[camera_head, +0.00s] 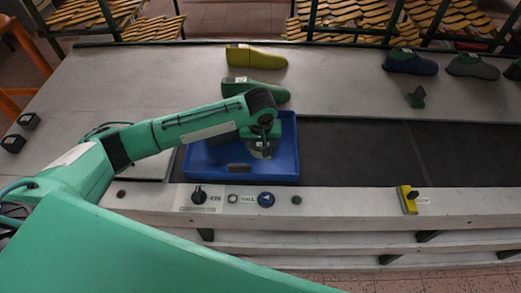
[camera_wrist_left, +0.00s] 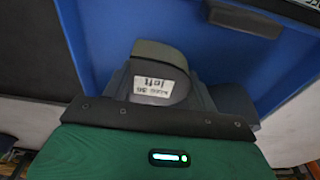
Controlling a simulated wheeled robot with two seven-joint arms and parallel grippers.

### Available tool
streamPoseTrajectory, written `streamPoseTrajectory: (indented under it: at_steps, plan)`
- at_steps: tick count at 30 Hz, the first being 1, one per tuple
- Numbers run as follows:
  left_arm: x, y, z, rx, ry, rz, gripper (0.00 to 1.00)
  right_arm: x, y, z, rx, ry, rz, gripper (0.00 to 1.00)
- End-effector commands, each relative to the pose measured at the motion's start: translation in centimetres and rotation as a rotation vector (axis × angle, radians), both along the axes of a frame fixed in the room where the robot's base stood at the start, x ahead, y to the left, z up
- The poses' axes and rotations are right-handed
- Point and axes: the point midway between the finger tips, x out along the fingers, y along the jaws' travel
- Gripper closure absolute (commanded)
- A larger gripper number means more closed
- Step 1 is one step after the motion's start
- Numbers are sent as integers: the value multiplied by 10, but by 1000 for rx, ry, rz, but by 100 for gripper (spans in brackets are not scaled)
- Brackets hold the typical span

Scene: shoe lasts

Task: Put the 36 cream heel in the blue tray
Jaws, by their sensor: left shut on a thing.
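The blue tray (camera_head: 285,178) lies on the worktable near its front edge, under my left arm. My left gripper (camera_head: 262,146) is low over the tray's right half. In the left wrist view it is shut on a greyish heel piece (camera_wrist_left: 158,58) with a white label, upside down, that seems to read 36 and "left". Its cream colour is hard to tell in the shade there; a pale part of the piece shows below the gripper in the head view (camera_head: 262,154). Blue tray surface (camera_wrist_left: 100,25) surrounds it. Contact with the tray floor cannot be told. My right gripper is not in view.
A dark block (camera_head: 238,167) is at the tray's front. A green last (camera_head: 254,90) and a yellow-green last (camera_head: 256,57) stand behind the tray. Dark lasts (camera_head: 410,62) stand at the back right. Controls (camera_head: 199,194) line the front edge. The dark belt (camera_head: 370,150) is clear.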

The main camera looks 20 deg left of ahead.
Motion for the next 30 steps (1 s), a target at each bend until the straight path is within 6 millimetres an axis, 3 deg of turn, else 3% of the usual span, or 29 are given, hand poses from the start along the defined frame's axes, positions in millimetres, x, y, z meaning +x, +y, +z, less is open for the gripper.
streamPoseTrajectory:
  at_steps: [10, 22, 23, 25, 30]
  plan:
    - [0, 0, -41, 1, 1, 0, 66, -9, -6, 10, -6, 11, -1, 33]
    - [0, 0, -47, 0, 0, 0, 66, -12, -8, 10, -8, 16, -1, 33]
    - [0, 0, -47, 0, -1, 0, 35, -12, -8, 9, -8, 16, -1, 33]
    - [0, 0, -47, 0, -1, 0, 22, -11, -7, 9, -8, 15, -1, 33]
    - [0, 0, -47, 0, -1, 0, 20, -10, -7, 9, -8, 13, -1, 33]
